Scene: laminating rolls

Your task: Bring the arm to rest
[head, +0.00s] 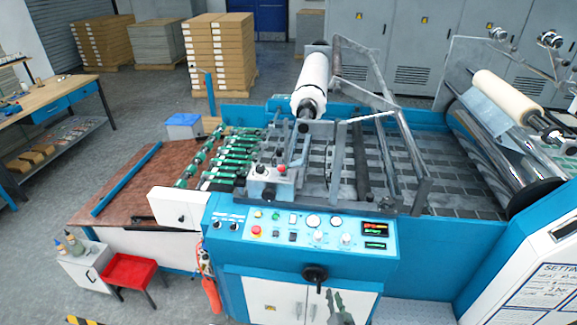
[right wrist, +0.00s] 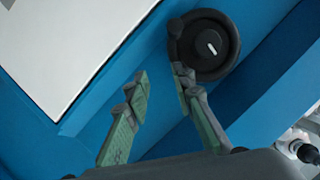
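My right gripper (head: 334,294) is at the bottom of the head view, in front of the machine's white cabinet doors and just below a black knob (head: 315,273). In the right wrist view the gripper (right wrist: 161,76) has its two green-grey fingers apart with nothing between them. The black round knob (right wrist: 212,47) with a white mark lies beyond the right fingertip. That fingertip overlaps the knob's edge in the picture; I cannot tell whether they touch. My left gripper is not in view.
The blue laminating machine (head: 240,262) fills the middle, with a control panel (head: 300,232) above the knob. A white roll (head: 312,80) sits on top. Open grey floor lies at lower left.

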